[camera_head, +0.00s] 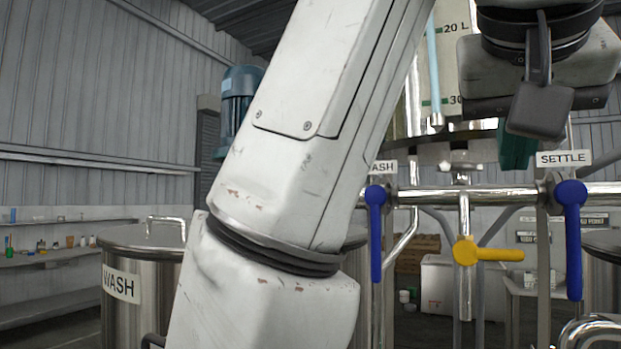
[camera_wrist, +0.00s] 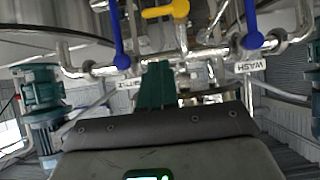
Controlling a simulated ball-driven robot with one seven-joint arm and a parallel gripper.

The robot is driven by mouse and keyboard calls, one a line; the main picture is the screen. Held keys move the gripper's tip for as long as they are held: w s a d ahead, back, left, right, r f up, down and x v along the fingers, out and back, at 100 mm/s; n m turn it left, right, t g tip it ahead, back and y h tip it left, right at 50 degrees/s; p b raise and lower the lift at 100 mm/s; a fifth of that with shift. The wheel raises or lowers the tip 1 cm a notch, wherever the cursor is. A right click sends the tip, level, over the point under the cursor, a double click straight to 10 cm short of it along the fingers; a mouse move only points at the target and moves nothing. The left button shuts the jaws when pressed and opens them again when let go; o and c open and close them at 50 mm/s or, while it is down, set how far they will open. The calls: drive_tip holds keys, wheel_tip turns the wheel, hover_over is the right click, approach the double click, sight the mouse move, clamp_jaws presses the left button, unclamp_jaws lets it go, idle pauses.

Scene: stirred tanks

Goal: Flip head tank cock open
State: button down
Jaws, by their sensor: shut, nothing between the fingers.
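A yellow cock handle (camera_head: 490,254) sits on a vertical pipe below the horizontal pipe, under the head tank (camera_head: 450,60) with its litre marks. The handle lies level, across its pipe, pointing right. It also shows, upside down, at the top of the wrist view (camera_wrist: 165,11). My gripper (camera_head: 517,150) is at the upper right, above the horizontal pipe and apart from the yellow handle. Its dark green fingers (camera_wrist: 155,85) are together and empty. My own arm and hand hide part of the head tank.
Blue handles hang down at the WASH (camera_head: 376,230) and SETTLE (camera_head: 571,235) labels, on either side of the yellow one. A steel WASH tank (camera_head: 140,275) stands at left, a blue motor (camera_head: 240,100) behind my arm. The horizontal pipe (camera_head: 430,196) runs below my gripper.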

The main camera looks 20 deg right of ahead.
drive_tip(key=p, duration=0.2)
hover_over(497, 255)
drive_tip(key=s+a, duration=0.2)
drive_tip(key=s, duration=0.1)
wheel_tip(497, 255, down, 4)
drive_tip(key=shift+w+d+f+p, duration=0.1)
drive_tip(key=shift+w+d+f, duration=0.1)
drive_tip(key=shift+f, duration=0.6)
drive_tip(key=shift+w+d+f+p, duration=0.15)
drive_tip(key=shift+w+d+f, duration=0.1)
drive_tip(key=shift+f, duration=0.55)
drive_tip(key=shift+w+d+f+p, duration=0.1)
drive_tip(key=shift+w+d+f, duration=0.1)
drive_tip(key=shift+f, duration=0.6)
